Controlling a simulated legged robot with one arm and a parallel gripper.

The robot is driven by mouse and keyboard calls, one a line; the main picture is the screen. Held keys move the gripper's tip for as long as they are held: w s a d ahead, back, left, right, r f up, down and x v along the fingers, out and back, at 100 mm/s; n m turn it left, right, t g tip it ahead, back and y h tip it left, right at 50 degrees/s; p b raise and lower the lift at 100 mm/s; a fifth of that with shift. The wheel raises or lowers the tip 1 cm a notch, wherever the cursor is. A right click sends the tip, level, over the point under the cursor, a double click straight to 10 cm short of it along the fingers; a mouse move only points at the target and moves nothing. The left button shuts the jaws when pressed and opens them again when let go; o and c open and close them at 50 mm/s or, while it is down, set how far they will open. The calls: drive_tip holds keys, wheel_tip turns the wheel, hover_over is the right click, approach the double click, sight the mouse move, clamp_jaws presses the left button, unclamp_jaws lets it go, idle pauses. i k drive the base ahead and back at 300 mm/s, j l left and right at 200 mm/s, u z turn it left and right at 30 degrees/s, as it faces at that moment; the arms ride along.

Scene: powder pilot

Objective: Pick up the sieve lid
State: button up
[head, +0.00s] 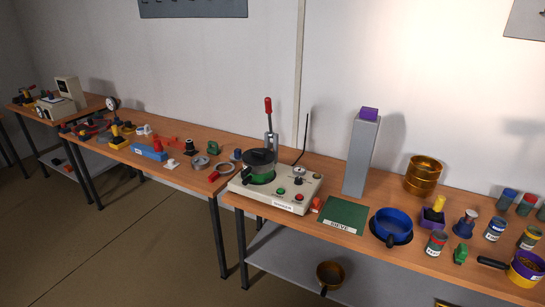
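A brass-coloured round sieve stack (423,174) stands at the back of the right bench. Its top is seen at an angle, and I cannot tell whether a separate lid sits on it. A green mat (344,214) labelled SIEVE lies at the bench's front edge, with nothing on it. No part is clearly recognisable as the sieve lid. My gripper is not in view.
A blue bowl (391,224) sits right of the mat. A tall grey column (361,155) stands behind it. Small jars crowd the right end. A brass pan (330,273) is on the lower shelf.

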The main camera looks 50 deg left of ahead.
sight(258, 156)
drive_tip(key=u, duration=2)
drive_tip(key=i+l+z, duration=0.2)
drive_tip(key=i+l, duration=0.15)
drive_tip(key=i, duration=0.35)
drive_tip(key=i+l+z, duration=0.2)
drive_tip(key=i, duration=0.5)
drive_tip(key=i+l+z, duration=0.1)
drive_tip(key=i+z, duration=0.15)
drive_tip(key=i, duration=0.5)
